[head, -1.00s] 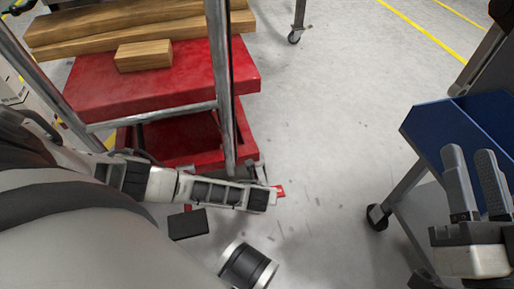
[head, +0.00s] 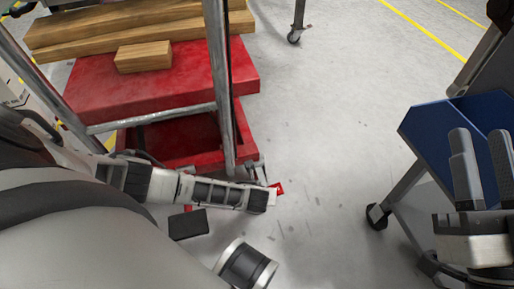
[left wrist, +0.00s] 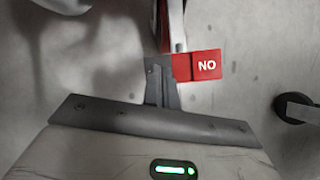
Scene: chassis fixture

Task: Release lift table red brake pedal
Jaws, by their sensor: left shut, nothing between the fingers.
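The red brake pedal (head: 277,188) of the lift table sits low at the table's near right corner. In the left wrist view the pedal (left wrist: 207,65) has a white "NO" on its right part. My left gripper (left wrist: 158,64) is shut and empty, with its fingertips over the pedal's left part, which they hide. I cannot tell whether they touch it. In the head view my left arm reaches to just beside the pedal. The red lift table (head: 160,82) fills the upper left. My right gripper (head: 480,145) is open and empty at the right edge.
Wooden beams (head: 130,28) and a short wood block (head: 143,56) lie on the lift table. A metal handle post (head: 220,90) rises by the pedal. A blue cart (head: 430,140) on casters stands at right. Grey floor between is clear.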

